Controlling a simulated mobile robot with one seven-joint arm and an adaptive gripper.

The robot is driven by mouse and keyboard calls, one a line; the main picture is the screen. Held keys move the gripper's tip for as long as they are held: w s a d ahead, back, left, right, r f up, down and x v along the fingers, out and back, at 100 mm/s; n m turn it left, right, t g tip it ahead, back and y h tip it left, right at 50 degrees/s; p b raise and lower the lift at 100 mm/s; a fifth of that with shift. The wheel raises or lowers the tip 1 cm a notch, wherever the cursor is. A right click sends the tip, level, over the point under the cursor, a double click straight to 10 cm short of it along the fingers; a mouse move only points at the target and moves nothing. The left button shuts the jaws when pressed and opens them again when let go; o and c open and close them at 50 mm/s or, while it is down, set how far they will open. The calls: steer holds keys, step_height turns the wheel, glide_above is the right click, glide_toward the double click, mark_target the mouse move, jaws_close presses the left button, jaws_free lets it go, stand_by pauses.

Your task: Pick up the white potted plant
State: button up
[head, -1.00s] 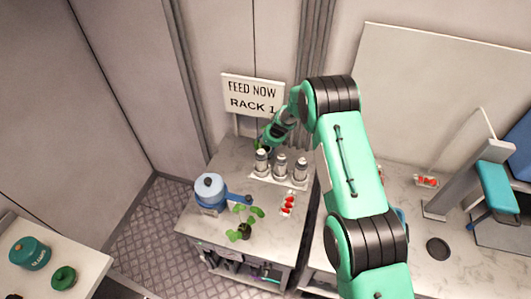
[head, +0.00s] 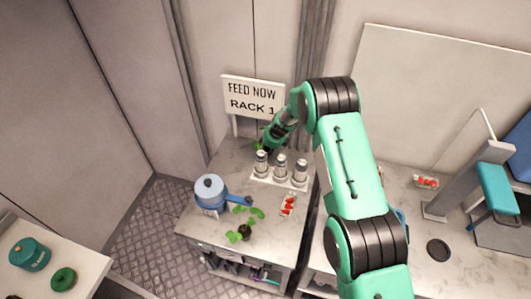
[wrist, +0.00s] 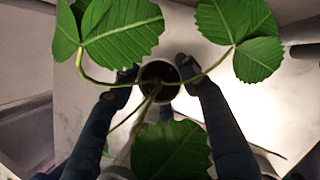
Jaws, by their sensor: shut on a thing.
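My gripper (wrist: 157,72) is shut on a potted plant, its two dark fingers on either side of the pot. In the wrist view the plant's large green leaves (wrist: 125,32) spread above and below the pot, and dark soil (wrist: 160,78) shows inside the rim. The pot's wall is mostly hidden, so I cannot tell its colour. In the head view my gripper (head: 266,146) is low at the back of the marble counter, partly hidden behind bottles, with a bit of green leaf (head: 259,147) beside it. I cannot tell whether the pot touches the counter.
Three bottles (head: 280,167) stand on a white tray just in front of my gripper. A sign (head: 252,97) stands behind.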

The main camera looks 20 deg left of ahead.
steer(key=shift+r, duration=0.15)
step_height(320, 180, up, 28)
stand_by(0.7)
